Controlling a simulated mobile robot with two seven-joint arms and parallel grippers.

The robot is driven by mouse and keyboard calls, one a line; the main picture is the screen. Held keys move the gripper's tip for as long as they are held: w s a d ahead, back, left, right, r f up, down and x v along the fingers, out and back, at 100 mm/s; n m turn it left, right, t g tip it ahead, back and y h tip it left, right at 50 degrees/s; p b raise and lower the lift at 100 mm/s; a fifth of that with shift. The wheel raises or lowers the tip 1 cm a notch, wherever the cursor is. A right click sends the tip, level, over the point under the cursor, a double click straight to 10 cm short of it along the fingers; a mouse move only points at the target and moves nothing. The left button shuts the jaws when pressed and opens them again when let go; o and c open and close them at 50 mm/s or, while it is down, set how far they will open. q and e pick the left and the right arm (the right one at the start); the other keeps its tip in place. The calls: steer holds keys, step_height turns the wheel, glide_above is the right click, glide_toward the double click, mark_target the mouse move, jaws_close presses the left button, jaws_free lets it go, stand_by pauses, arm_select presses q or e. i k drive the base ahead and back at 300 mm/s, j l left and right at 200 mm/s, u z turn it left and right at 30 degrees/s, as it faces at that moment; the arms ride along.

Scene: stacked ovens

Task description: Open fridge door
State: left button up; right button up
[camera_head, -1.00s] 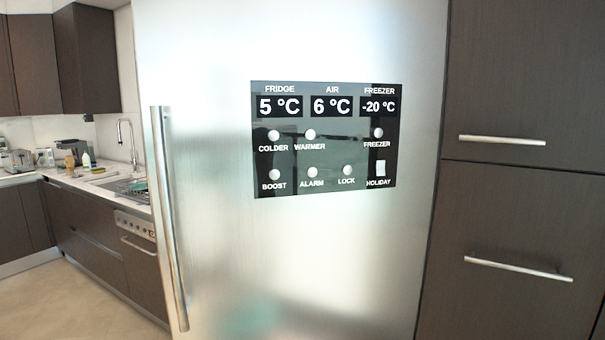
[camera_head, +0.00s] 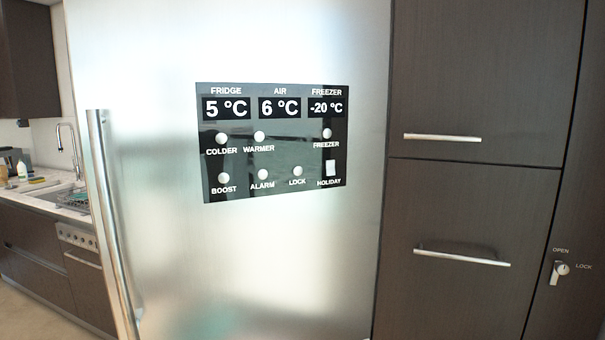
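The fridge door (camera_head: 270,260) is a large brushed-steel panel filling the middle of the head view, and it looks closed. Its long vertical bar handle (camera_head: 111,220) runs down the door's left edge, and its lower end reaches near the bottom of the picture. A black control panel (camera_head: 272,142) on the door reads 5 °C, 6 °C and -20 °C, with several round buttons. Neither of my grippers is in the picture.
Dark cabinets with horizontal handles (camera_head: 442,137) (camera_head: 462,257) stand right of the fridge. A lock knob (camera_head: 561,270) marked OPEN and LOCK is at far right. A counter with a sink (camera_head: 68,197) and tap (camera_head: 66,145) lies to the left.

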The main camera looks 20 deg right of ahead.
mark_target(184, 255)
steer(key=j+z, duration=0.1)
steer(key=z, duration=0.35)
steer(key=i+j+z, duration=0.1)
steer(key=z, duration=0.3)
steer(key=j+z, duration=0.15)
steer(key=z, duration=0.3)
steer(key=j+z, duration=0.15)
steer(key=z, duration=0.25)
steer(key=j+z, duration=0.3)
steer(key=j, duration=0.15)
steer(key=j+z, duration=0.25)
steer(key=j, duration=0.15)
steer(key=k+j+z, duration=0.15)
steer(key=j+z, duration=0.15)
steer(key=k+j+z, duration=0.25)
steer(key=j, duration=0.25)
steer(key=j+z, duration=0.3)
steer(key=k+j, duration=0.35)
steer(key=j, duration=0.2)
steer(key=k+j+z, duration=0.1)
steer(key=k+j, duration=0.25)
steer(key=j, duration=0.2)
steer(key=k+j+z, duration=0.1)
steer(key=k+j, duration=0.3)
steer(key=j, duration=0.15)
steer(key=k+j+z, duration=0.1)
steer(key=z, duration=0.2)
steer(key=k+l, duration=0.05)
steer(key=k, duration=0.05)
